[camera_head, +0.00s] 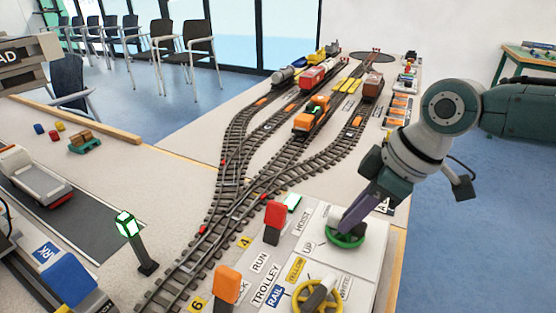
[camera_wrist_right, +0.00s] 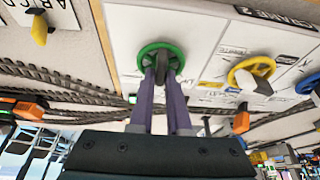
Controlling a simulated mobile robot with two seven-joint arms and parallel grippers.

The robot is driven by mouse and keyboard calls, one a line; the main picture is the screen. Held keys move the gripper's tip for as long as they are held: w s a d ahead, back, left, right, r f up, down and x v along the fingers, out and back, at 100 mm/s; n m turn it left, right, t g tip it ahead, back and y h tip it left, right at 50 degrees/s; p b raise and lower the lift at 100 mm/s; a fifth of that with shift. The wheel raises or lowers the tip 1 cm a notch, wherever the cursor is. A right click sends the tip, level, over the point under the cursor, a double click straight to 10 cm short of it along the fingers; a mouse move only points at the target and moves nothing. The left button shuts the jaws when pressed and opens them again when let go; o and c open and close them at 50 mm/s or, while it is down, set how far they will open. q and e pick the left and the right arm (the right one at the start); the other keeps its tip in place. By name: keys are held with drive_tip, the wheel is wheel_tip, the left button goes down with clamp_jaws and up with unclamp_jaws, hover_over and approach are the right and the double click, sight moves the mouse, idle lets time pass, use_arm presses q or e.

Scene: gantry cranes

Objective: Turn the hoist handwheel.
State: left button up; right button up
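The hoist handwheel is a green wheel on a white panel beside the HOIST and UP labels; its rim shows in the head view (camera_head: 345,243) and in the wrist view (camera_wrist_right: 142,51). My right gripper (camera_head: 352,226) reaches down to it with two purple fingers. In the wrist view the fingertips (camera_wrist_right: 162,72) are at the wheel, a little apart, with part of the wheel's middle between them. Whether they press on it cannot be told.
A yellow handwheel (camera_head: 318,296) stands nearer on the same panel. Orange-red levers (camera_head: 275,215) (camera_head: 228,283) stand left of the wheels. A lit green signal post (camera_head: 130,228) and model tracks with an orange locomotive (camera_head: 311,118) lie beyond. Blue floor is open at right.

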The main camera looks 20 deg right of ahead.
drive_tip(key=o, duration=0.4)
drive_tip(key=shift+o, duration=0.2)
drive_tip(key=shift+d+r, duration=0.1)
drive_tip(key=shift+r, duration=0.2)
drive_tip(key=p+v, duration=0.2)
drive_tip(key=v, duration=0.7)
drive_tip(key=shift+p, duration=0.3)
drive_tip(key=shift+s+r, duration=0.1)
